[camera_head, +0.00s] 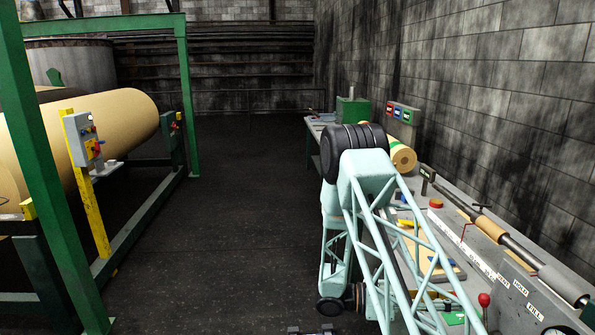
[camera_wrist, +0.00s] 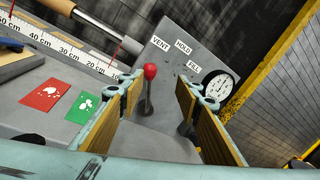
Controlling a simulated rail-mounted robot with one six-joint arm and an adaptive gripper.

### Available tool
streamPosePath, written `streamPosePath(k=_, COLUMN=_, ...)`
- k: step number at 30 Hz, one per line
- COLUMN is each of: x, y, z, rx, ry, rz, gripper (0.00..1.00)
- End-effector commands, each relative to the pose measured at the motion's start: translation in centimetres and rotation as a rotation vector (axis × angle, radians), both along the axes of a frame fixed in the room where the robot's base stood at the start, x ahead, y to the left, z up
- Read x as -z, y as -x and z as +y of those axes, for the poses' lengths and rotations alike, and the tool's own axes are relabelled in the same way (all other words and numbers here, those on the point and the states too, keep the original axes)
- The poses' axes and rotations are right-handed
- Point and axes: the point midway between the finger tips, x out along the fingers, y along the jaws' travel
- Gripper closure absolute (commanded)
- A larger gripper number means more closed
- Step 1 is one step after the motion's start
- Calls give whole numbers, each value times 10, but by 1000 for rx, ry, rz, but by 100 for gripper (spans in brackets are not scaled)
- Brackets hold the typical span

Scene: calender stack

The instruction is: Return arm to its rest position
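My arm (camera_head: 365,180) is a pale green lattice arm with a dark ribbed joint at its top. It is bent, rising from the lower right and folding down in front of the bench in the head view. My gripper (camera_wrist: 160,97) shows in the wrist view with its two tan-padded fingers spread wide apart, holding nothing. A lever with a red knob (camera_wrist: 150,72) shows in the gap between the fingers, with clear space on both sides. The same lever knob (camera_head: 484,299) is at the lower right in the head view. I cannot make out the gripper's fingers in the head view.
The panel with VENT, HOLD and FILL labels (camera_wrist: 183,47) and a round gauge (camera_wrist: 217,88) stands close by the fingers. A red card (camera_wrist: 45,94) and a green card (camera_wrist: 84,106) lie on the bench. The dark floor (camera_head: 245,190) left of the arm is open, up to the green frame (camera_head: 187,100).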

Motion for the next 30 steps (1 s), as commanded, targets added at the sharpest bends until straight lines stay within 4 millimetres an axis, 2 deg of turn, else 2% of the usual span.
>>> streamPosePath(k=12, x=-51, y=34, z=-1, rx=111, ry=-80, rz=-152, gripper=68)
streamPosePath(k=30, x=-109, y=90, z=6, rx=272, ry=-203, rz=-379, gripper=68)
